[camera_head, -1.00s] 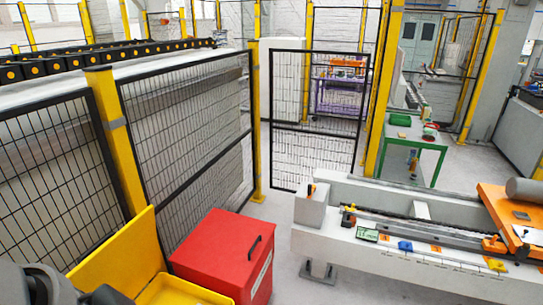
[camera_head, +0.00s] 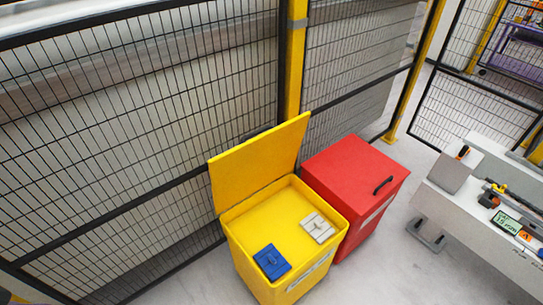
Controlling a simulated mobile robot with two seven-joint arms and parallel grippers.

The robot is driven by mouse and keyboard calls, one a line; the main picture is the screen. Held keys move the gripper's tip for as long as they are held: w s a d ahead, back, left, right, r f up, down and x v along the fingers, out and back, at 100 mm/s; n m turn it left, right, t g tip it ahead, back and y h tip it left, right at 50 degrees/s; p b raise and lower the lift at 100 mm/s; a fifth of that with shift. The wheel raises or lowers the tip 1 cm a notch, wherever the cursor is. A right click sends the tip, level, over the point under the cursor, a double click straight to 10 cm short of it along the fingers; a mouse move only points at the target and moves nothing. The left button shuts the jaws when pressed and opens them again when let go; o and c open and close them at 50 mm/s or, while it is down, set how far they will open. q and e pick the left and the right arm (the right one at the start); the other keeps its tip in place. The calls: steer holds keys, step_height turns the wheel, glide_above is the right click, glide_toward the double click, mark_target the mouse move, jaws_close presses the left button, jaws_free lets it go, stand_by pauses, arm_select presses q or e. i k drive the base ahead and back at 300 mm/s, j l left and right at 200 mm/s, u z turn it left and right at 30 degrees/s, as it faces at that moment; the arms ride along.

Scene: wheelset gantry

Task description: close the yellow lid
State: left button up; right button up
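The yellow lid (camera_head: 258,163) stands raised, hinged at the back left edge of a yellow bin (camera_head: 234,238). The bin is open at the top. Inside it lie a blue object (camera_head: 271,262) at the front left and a whitish object (camera_head: 318,228) at the right. Neither of my grippers shows in the head view.
A red bin (camera_head: 350,173) with a shut lid and black handle stands right beside the yellow bin. A mesh fence (camera_head: 150,130) with a yellow post (camera_head: 295,60) runs behind both. A grey machine bench (camera_head: 470,195) is at the right. Some floor shows between.

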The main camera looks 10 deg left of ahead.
mark_target(239, 173)
steer(key=i+z, duration=0.15)
steer(key=i, duration=1.6)
